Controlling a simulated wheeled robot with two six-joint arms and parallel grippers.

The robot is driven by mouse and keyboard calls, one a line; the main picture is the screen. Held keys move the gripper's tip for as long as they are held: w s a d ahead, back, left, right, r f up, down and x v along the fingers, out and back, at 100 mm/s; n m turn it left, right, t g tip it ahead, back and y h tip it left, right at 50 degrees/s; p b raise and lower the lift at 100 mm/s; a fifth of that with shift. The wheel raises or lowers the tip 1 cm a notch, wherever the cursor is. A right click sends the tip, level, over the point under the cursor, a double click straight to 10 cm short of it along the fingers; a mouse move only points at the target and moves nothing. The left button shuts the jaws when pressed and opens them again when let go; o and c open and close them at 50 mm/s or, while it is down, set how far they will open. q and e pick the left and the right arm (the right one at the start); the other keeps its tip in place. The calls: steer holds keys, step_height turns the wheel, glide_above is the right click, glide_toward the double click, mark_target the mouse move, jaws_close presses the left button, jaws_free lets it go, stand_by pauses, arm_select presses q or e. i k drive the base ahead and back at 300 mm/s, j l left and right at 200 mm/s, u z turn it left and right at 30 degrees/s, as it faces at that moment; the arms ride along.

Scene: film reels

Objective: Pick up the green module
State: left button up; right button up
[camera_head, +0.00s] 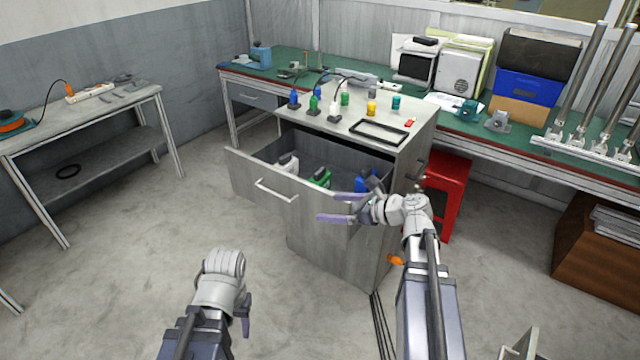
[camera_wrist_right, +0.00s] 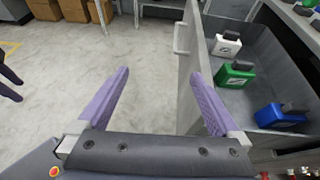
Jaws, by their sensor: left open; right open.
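A green module (camera_head: 320,178) with a dark top lies in the open drawer (camera_head: 262,192), between a white module (camera_head: 288,164) and a blue module (camera_head: 364,181). In the right wrist view the green module (camera_wrist_right: 236,74) is to the right of the drawer front. My right gripper (camera_head: 338,207) is open and empty at the drawer front. In the right wrist view its fingers (camera_wrist_right: 160,100) are spread, one near the drawer front panel. My left gripper (camera_head: 243,312) is open, low in front of the cabinet and away from the drawer; its fingers are partly hidden.
The cabinet top (camera_head: 385,112) holds small green, blue, white and yellow items and a black frame (camera_head: 380,132). A red stool (camera_head: 447,190) stands right of the cabinet. A side table (camera_head: 85,115) is at the left. The floor left of the cabinet is clear.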

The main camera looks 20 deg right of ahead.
mark_target(322, 177)
steer(key=i+l, duration=0.25)
steer(key=i, duration=0.2)
steer(key=i+l, duration=0.3)
steer(key=i, duration=0.15)
